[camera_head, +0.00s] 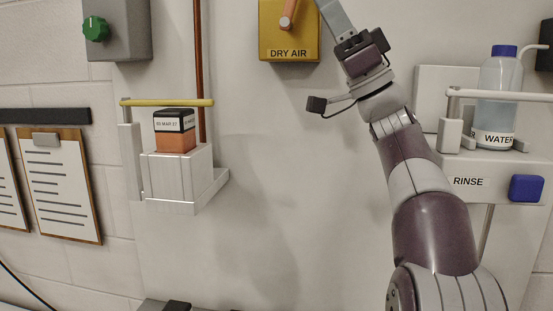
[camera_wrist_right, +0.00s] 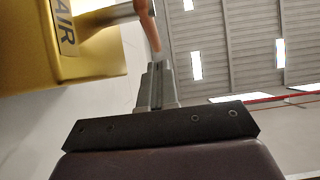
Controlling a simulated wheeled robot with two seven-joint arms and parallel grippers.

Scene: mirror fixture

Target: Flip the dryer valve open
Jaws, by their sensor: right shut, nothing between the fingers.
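The dryer valve is a yellow box (camera_head: 289,38) labelled DRY AIR at the top of the head view, with an orange lever (camera_head: 290,11) cut off by the top edge. The box also shows at the upper left of the right wrist view (camera_wrist_right: 50,55), and the lever's orange handle (camera_wrist_right: 147,28) hangs just beyond my fingertips there. My right gripper (camera_wrist_right: 158,72) is shut and empty, its tips close to the handle's end; I cannot tell if they touch. In the head view its fingers run up past the top edge, right of the box. My left gripper is not in view.
A white holder (camera_head: 178,178) with a yellow bar (camera_head: 168,102) and a small orange-and-black block (camera_head: 175,130) is on the left. A RINSE station (camera_head: 490,165) with a water bottle (camera_head: 497,85) and blue button (camera_head: 526,188) is right of my arm. Wall below the valve is bare.

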